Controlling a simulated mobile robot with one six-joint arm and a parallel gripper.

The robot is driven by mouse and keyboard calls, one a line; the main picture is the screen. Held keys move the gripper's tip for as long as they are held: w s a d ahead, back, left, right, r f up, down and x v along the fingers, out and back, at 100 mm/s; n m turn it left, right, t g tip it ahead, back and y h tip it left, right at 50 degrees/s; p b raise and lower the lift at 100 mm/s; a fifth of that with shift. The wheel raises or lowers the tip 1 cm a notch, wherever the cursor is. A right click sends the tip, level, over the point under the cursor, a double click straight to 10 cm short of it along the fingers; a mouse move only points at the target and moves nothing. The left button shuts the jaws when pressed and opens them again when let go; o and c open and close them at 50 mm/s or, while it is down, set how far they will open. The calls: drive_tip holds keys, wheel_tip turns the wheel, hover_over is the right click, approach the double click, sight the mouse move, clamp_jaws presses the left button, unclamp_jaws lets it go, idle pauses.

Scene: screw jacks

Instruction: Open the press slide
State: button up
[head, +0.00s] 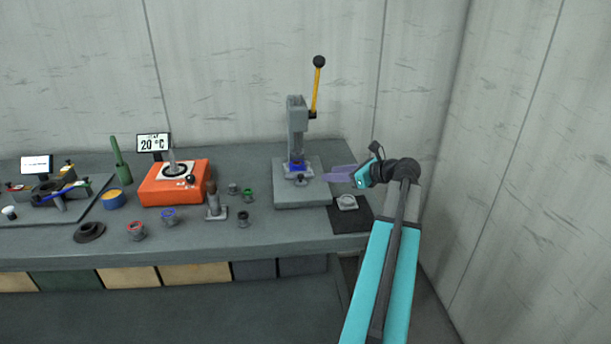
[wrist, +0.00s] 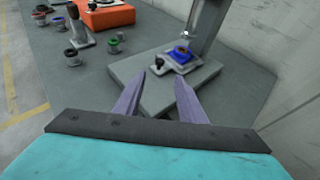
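The press (head: 297,130) stands on a grey base plate (head: 301,199) at the right part of the bench, its yellow lever (head: 316,90) with a black ball raised. At its foot is the slide (wrist: 186,66), a light plate under the column carrying a blue ring (wrist: 181,52). A dark knob (wrist: 183,58) sticks up at the slide's near side. My gripper (wrist: 170,85) is open and empty, its two purple fingers apart. It is to the right of the press in the head view, and its fingertips point toward the slide, short of the knob.
A dark mat (head: 350,219) with a small grey part (head: 347,202) lies right of the press. An orange heater (head: 175,184) and several small coloured-ring parts stand to the left. Walls close in behind and right.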

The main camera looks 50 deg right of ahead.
sight(301, 175)
drive_tip(key=p+x, duration=0.2)
drive_tip(key=x, duration=1.1)
drive_tip(key=shift+w+f, duration=0.1)
drive_tip(key=shift+w, duration=0.1)
clamp_jaws()
